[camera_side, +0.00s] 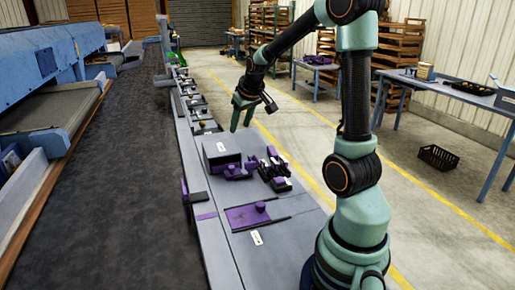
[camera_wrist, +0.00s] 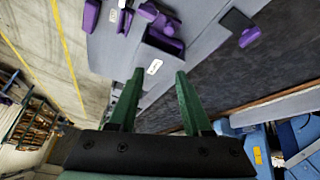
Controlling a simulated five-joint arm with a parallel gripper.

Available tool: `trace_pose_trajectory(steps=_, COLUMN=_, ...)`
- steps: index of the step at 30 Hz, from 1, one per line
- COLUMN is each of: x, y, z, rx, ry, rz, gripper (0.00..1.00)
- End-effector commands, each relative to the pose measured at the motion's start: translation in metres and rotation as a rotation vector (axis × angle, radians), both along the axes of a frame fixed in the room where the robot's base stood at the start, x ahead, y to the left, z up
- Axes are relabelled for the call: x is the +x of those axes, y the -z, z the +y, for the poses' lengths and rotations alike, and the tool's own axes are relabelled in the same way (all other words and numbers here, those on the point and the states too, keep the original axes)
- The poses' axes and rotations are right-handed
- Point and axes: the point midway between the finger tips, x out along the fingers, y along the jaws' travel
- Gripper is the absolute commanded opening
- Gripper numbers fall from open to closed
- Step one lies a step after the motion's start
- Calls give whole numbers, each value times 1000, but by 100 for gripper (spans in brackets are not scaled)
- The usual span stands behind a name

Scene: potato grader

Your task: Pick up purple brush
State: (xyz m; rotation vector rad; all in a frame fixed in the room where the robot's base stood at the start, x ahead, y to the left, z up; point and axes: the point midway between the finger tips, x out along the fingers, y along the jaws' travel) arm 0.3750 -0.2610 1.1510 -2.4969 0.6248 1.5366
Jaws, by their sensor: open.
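Several purple items lie on the grey bench, and I cannot tell for sure which one is the brush. In the side view, a purple cluster (camera_side: 238,171) lies beside a dark grey box, and purple-and-black pieces (camera_side: 276,172) lie to its right. In the wrist view, a purple piece (camera_wrist: 164,40) lies beyond the fingertips. My gripper (camera_side: 241,124) is open and empty, above the bench and behind these items; its two green fingers also show in the wrist view (camera_wrist: 160,78).
The dark grey box (camera_side: 222,160) stands on the bench behind the purple plate. A dark conveyor belt (camera_side: 120,185) runs along the bench's left side. A yellow-lined floor lies to the right, with a black crate (camera_side: 438,157) and a blue-legged table (camera_side: 445,85).

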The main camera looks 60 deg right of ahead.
Motion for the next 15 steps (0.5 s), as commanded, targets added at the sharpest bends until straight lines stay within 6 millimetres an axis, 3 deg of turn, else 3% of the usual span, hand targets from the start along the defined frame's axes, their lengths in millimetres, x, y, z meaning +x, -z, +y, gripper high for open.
trace_pose_trajectory(steps=1, x=-5, y=15, z=-29, rx=-1, ry=45, rz=11, gripper=49)
trace_pose_trajectory(steps=6, x=-27, y=53, z=-106, rx=-18, ry=149, rz=25, gripper=49)
trace_pose_trajectory(steps=10, x=-45, y=76, z=-143, rx=-28, ry=200, rz=31, gripper=49)
trace_pose_trajectory(steps=15, x=-56, y=90, z=-164, rx=-33, ry=227, rz=35, gripper=49)
